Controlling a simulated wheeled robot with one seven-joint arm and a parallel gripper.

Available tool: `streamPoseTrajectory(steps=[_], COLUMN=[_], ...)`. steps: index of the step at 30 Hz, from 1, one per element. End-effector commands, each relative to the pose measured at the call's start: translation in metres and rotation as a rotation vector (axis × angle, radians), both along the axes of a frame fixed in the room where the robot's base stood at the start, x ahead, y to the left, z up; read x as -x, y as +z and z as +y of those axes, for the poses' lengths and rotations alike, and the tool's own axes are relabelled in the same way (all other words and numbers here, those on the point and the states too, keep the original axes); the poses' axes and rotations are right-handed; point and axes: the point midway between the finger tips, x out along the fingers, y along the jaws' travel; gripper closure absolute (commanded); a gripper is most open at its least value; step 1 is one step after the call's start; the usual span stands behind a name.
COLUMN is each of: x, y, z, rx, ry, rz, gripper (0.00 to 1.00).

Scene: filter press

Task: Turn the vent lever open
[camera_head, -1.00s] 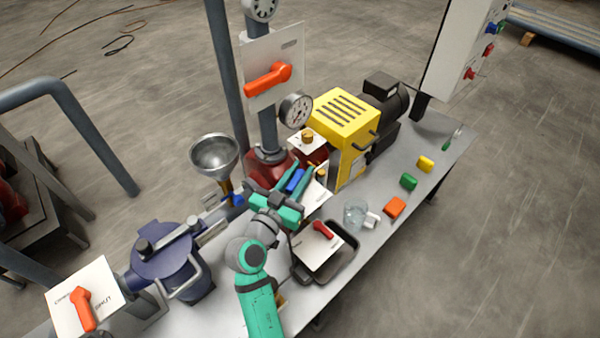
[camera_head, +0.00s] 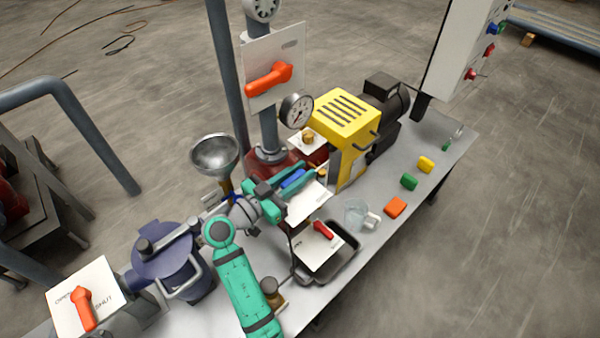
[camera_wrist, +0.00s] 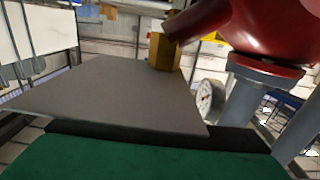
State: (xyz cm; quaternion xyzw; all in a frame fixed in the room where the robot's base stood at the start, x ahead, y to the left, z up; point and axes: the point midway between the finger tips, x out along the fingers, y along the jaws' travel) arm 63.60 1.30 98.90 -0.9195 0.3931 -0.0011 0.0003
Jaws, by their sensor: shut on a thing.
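A small blue lever handle (camera_head: 292,179), seemingly the vent lever, lies over a white label plate (camera_head: 308,206) at the middle of the bench. My green gripper (camera_head: 289,183) is shut on the blue handle, with a finger along each side. The handle slants up to the right. The plate's marking is too small to read, and the lever's pivot is hidden. The handle is not visible there.
Close by are a pressure gauge (camera_head: 296,111), a funnel (camera_head: 214,155), a yellow housing (camera_head: 346,115), a black tray (camera_head: 343,262) and a glass beaker (camera_head: 355,215). Orange levers sit on an upper plate (camera_head: 269,78) and a lower-left plate (camera_head: 80,308). Coloured blocks lie at right.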

Motion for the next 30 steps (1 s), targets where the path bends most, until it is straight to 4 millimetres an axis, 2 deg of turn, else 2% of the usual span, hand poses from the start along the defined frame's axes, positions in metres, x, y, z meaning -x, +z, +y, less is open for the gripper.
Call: streamPoseTrajectory(steps=[5,6,7,20,30], x=[0.000,0.000,0.000,0.005,0.046], y=[-0.004,-0.004,-0.004,-0.002,-0.002], z=[0.000,0.000,0.000,0.006,0.049], rx=[-0.002,-0.002,-0.002,-0.001,0.000], ry=[0.000,0.000,0.000,0.002,0.005], rz=[0.008,0.008,0.008,0.004,0.004], gripper=[0.99,0.72,0.65,0.64,0.64])
